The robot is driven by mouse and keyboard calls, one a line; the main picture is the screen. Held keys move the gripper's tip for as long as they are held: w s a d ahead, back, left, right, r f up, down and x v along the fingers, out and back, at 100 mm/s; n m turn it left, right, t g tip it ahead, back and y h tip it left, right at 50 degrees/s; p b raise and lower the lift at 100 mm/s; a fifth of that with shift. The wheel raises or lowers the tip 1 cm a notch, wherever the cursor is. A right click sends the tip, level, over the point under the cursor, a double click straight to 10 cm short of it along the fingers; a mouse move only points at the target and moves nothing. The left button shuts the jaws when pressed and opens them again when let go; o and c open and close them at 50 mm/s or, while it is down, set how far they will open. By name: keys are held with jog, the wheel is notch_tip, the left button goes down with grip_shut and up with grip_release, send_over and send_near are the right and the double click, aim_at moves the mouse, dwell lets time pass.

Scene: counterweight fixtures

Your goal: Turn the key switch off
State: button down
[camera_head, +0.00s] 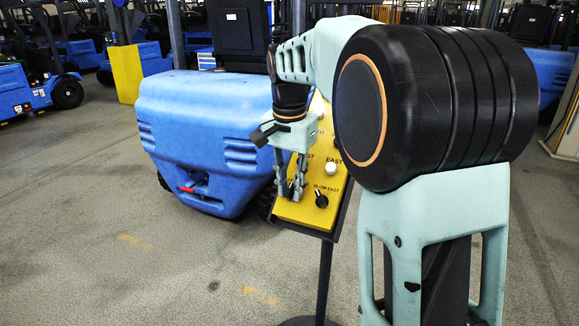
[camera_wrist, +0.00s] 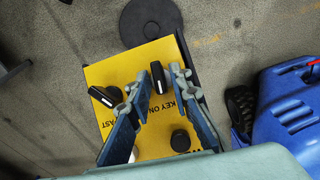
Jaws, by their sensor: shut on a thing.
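The yellow control panel (camera_head: 305,217) stands on a dark post, and it also fills the middle of the wrist view (camera_wrist: 105,75). The key switch (camera_wrist: 158,77) is a black knob with a pale line, beside the words "KEY ON" near the panel's edge. My gripper (camera_head: 291,190) reaches down to the panel's lower left. In the wrist view, its two fingertips (camera_wrist: 154,84) stand on either side of the key switch, and it is shut on that knob.
A black slow/fast knob (camera_head: 321,200) sits close to the right of my fingers. A white button (camera_head: 331,168) is above it. The wrist view shows a black round button (camera_wrist: 180,141). A blue vehicle (camera_head: 200,115) stands close behind the panel. Open floor lies in front.

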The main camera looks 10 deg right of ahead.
jog(key=n+p, duration=0.1)
jog(key=n+h+p, duration=0.1)
jog(key=p, duration=0.1)
jog(key=n+g+h+p, duration=0.1)
jog(key=p, duration=0.1)
jog(key=shift+w+a+r+n, duration=0.1)
jog(key=shift+a+r+n, duration=0.15)
jog(key=shift+n, duration=0.15)
jog(key=n+p, duration=0.1)
jog(key=n+h+p, duration=0.2)
jog(key=shift+f+g, duration=0.25)
jog(key=shift+g, duration=0.05)
jog(key=shift+n, duration=0.4)
jog(key=c, duration=2)
grip_release()
jog(key=shift+c, duration=0.2)
jog(key=shift+a, duration=0.1)
jog(key=v, duration=1.2)
jog(key=shift+a, duration=0.15)
jog(key=shift+f, duration=0.1)
